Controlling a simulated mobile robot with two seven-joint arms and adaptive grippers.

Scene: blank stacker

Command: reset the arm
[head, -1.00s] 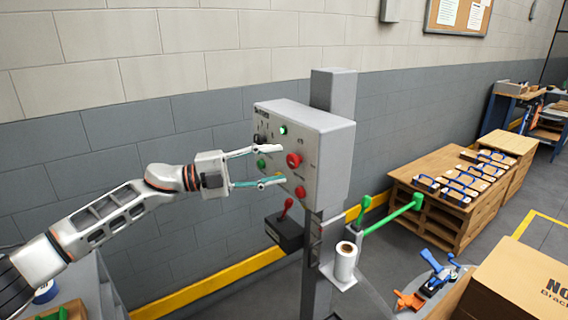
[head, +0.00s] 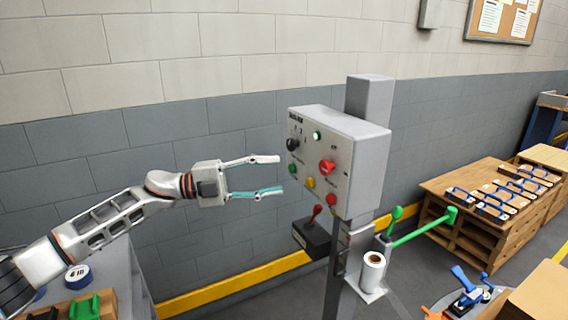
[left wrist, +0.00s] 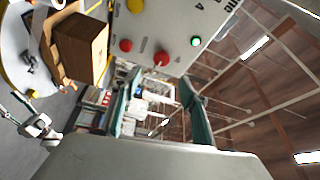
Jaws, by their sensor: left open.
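My left gripper (head: 272,176) is open and empty in the head view, its two fingers pointing right at the grey control box. A gap shows between the fingertips and the box. The control box (head: 368,165) is fixed on a grey post and carries a green lit button, a black knob, a large red knob (head: 327,167) and several smaller buttons. In the left wrist view the control box (left wrist: 185,22) is at the top, beyond the open left fingers (left wrist: 157,105). My right gripper is not clearly visible in the head view.
A black box with a red lever (head: 316,213) is below the control box. A paper roll (head: 373,270) and a green-handled bar (head: 418,230) are at the post. A wooden bench (head: 470,190) with several blue-handled pieces is at right. A cardboard box (head: 540,298) is at the lower right.

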